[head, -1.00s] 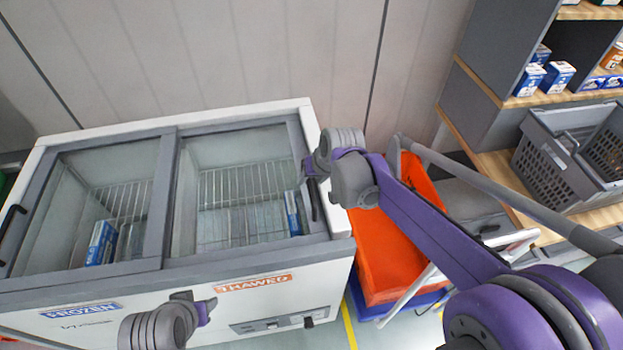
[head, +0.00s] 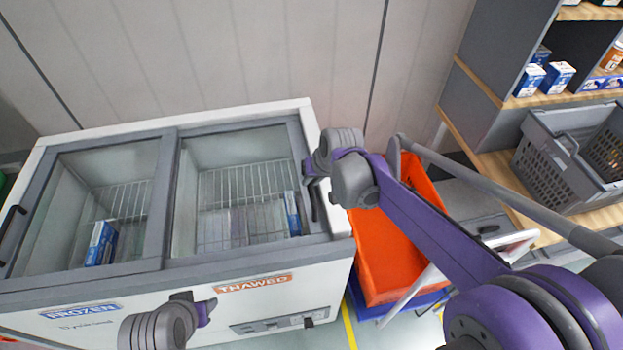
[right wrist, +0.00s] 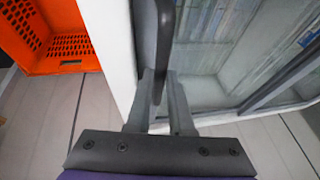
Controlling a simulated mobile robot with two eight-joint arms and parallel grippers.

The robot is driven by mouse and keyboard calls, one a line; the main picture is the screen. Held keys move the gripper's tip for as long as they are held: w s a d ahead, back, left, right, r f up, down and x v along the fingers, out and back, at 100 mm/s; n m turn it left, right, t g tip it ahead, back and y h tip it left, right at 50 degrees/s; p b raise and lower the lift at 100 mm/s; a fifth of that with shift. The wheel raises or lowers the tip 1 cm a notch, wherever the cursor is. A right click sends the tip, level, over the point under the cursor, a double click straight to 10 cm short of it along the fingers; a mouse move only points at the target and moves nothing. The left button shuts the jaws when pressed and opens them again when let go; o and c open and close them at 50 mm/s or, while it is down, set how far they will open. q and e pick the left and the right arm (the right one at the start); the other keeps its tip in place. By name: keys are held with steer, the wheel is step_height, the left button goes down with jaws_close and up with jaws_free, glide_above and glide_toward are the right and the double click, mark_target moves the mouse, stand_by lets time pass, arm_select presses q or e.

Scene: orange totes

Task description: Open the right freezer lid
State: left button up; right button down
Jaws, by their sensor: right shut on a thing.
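The chest freezer (head: 190,283) has two glass lids in grey frames. The right lid (head: 235,150) lies shut over the section labelled THAWED. Its dark handle (head: 315,205) is on the right frame and also shows in the right wrist view (right wrist: 165,35). My right gripper (head: 311,176) is at that handle; in the right wrist view its two fingers (right wrist: 160,105) are shut around the bar. The left lid (head: 88,200) is also shut. My left gripper (head: 205,311) is low in front of the freezer, away from the lids; its fingers are too small to judge.
An orange tote (head: 390,255) stands right of the freezer, on a blue one (head: 400,303), under my right arm. A grey crate (head: 565,165) sits on a wooden shelf at right. Blue-and-white boxes (head: 100,243) lie inside the freezer. The wall is close behind it.

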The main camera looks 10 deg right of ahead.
stand_by(0.9)
steer(key=a, duration=3.2)
steer(key=shift+a+p, duration=0.2)
steer(key=shift+p, duration=0.15)
steer(key=c, duration=0.8)
jaws_free()
steer(key=shift+c, duration=0.2)
steer(key=shift+o, duration=0.2)
steer(key=shift+d+r, duration=0.1)
steer(key=v, duration=1)
steer(key=shift+r, duration=0.35)
